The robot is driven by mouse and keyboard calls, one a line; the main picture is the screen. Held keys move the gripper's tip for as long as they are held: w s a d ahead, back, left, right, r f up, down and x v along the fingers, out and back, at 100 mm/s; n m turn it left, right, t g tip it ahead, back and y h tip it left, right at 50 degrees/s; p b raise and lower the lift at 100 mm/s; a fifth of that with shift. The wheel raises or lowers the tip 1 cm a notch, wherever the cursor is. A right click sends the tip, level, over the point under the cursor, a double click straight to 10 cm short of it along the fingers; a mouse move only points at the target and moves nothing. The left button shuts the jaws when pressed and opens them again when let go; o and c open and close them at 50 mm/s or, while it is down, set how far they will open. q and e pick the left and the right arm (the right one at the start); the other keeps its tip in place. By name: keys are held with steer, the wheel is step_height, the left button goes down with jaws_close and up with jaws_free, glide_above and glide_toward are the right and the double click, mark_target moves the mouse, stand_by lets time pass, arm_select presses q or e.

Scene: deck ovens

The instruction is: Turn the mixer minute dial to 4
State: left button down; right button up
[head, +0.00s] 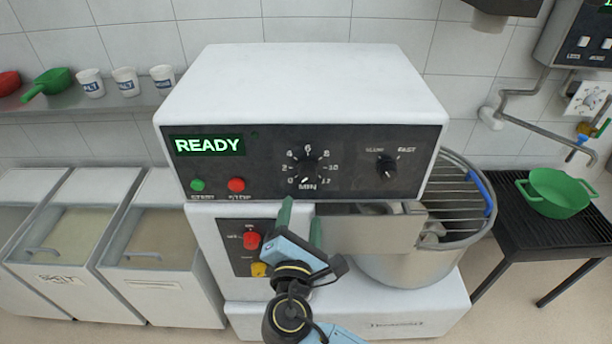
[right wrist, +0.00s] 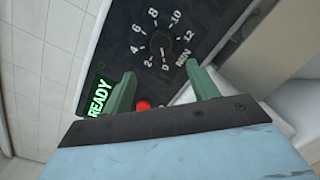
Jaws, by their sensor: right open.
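The mixer minute dial (head: 308,168) is a black knob on the mixer's dark front panel, ringed by numbers from 0 to 12 above the word MIN. Its white mark points down toward the 0. The dial also shows in the right wrist view (right wrist: 160,44), past the fingertips. My right gripper (head: 301,222) is open and empty, just below the dial in the head view. Its two green fingers (right wrist: 165,84) are apart, with no contact on the dial visible. My left gripper is not in view.
The panel has a READY display (head: 209,146), a green start button (head: 197,185), a red stop button (head: 236,185) and a speed knob (head: 386,167). Below are a red knob (head: 251,240) and a yellow one (head: 259,269). The mixer bowl (head: 410,268) with its wire guard stands at right.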

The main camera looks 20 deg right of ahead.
mark_target(307, 178)
steer(key=p+x, duration=0.1)
steer(key=x, duration=1)
steer(key=shift+w+d, duration=0.1)
steer(key=shift+w, duration=0.15)
steer(key=shift+c, duration=0.3)
steer(key=c, duration=0.8)
steer(key=shift+f, duration=0.1)
